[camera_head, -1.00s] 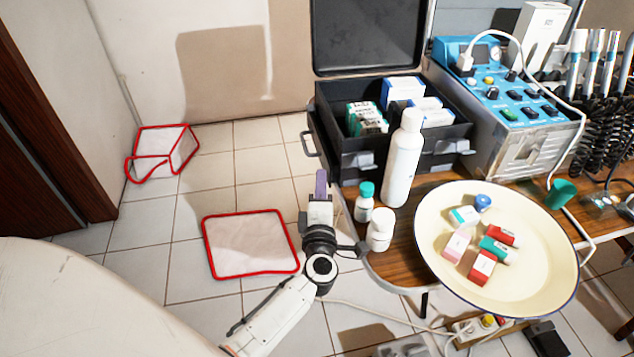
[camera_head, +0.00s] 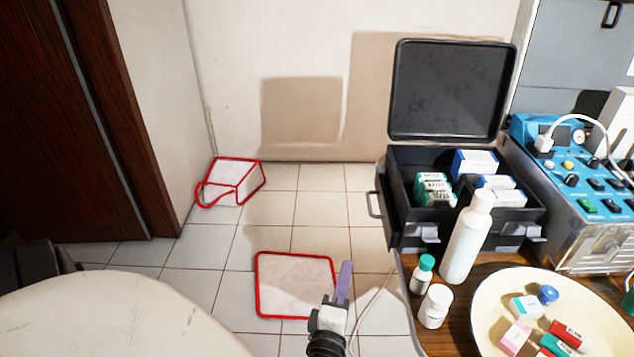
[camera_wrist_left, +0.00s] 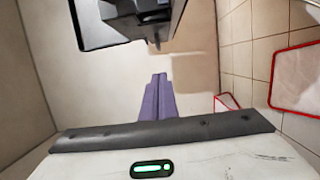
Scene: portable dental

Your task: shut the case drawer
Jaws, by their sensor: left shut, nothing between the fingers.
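The black case (camera_head: 466,232) stands at the back left of the wooden table, with its lid (camera_head: 450,90) raised. A panel with a handle (camera_head: 373,205) stands out a little on the case's left side; I cannot tell clearly how far the drawer is out. My left gripper (camera_head: 344,282), with purple fingers, is shut and empty. It is below and left of the handle in the head view, apart from the case. In the left wrist view, the shut fingers (camera_wrist_left: 157,98) point toward a pale wall, with the dark case (camera_wrist_left: 125,22) above them. My right gripper is out of view.
A white bottle (camera_head: 467,238) and two small bottles stand before the case. A cream plate (camera_head: 495,290) with small boxes is at the lower right. A blue device (camera_head: 590,185) is right of the case. Red-edged white pieces (camera_head: 296,284) lie on the tiled floor, otherwise open.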

